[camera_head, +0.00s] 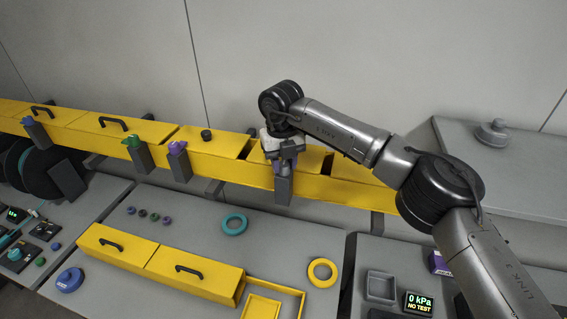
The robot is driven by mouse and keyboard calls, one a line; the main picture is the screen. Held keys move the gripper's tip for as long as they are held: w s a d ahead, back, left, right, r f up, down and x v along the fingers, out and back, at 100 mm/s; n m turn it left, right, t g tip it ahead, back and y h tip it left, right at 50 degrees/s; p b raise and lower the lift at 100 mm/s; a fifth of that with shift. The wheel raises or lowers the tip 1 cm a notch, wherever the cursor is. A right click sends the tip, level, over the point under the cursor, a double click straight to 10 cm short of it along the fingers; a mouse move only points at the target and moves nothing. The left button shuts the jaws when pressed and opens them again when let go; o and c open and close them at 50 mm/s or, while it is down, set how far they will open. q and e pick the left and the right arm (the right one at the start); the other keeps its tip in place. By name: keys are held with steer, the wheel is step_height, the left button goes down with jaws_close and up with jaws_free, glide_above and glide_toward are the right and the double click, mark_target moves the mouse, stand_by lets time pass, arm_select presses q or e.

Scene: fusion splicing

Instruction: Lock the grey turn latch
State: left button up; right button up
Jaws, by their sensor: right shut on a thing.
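My right gripper (283,160) points down at the front of the yellow duct, over a grey block (283,190). My left gripper is out of view.
The yellow duct (235,172) crosses the back, with grey blocks bearing blue (28,121), green (132,141) and purple (177,147) pieces. A teal ring (234,216), yellow ring (313,273) and yellow box (195,268) lie on the bench. A display (419,303) reads "0 kPa NO TEST".

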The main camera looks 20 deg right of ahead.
mark_target(282, 164)
steer(key=shift+m, duration=0.5)
stand_by(0.3)
steer(key=o, duration=0.9)
steer(key=shift+o, duration=0.2)
steer(key=shift+r, duration=0.1)
steer(key=shift+r, duration=0.25)
step_height(282, 164, up, 13)
steer(key=b, duration=0.1)
steer(key=shift+a, duration=0.15)
